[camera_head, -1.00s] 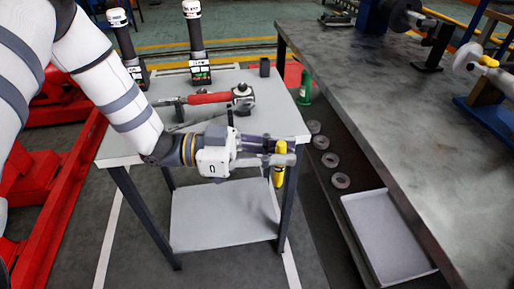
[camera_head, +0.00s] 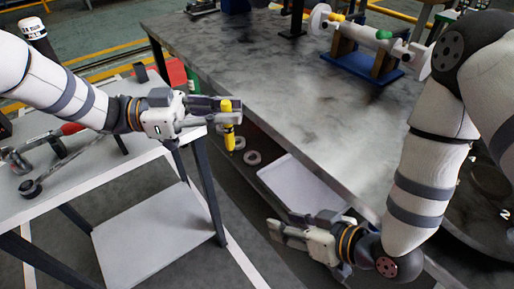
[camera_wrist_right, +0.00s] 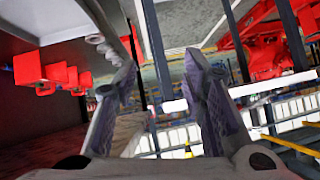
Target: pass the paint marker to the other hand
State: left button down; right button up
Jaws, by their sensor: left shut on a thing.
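The paint marker (camera_head: 229,138) is a yellow stick with a dark band, hanging upright. My left gripper (camera_head: 230,112) is shut on it near its upper part and holds it in the air beyond the right edge of the cart. My right gripper (camera_head: 276,230) is lower and to the right of the marker, apart from it, with its fingers pointing left. In the right wrist view its fingers (camera_wrist_right: 160,76) are spread with nothing between them.
A grey cart (camera_head: 140,157) with tools on top stands at the left. A long grey workbench (camera_head: 270,75) runs across the back and right. Below it lie a pale tray (camera_head: 290,187) and metal rings (camera_head: 252,158). Open floor lies between cart and bench.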

aim_at(230, 138)
jog(key=w+a+r+n+t+y, duration=0.2)
jog(key=w+a+r+y, duration=0.1)
jog(key=r, duration=0.5)
jog(key=w+a+r+n+t+y, duration=0.1)
jog(key=w+a+r+n+y, duration=0.25)
jog(key=r, duration=0.45)
jog(key=shift+m, duration=0.45)
jog(key=x, duration=0.7)
jog(key=shift+d+f, duration=0.1)
jog(key=shift+c, duration=0.5)
grip_shut()
pick_arm(q)
jog(key=c, duration=1.5)
grip_release()
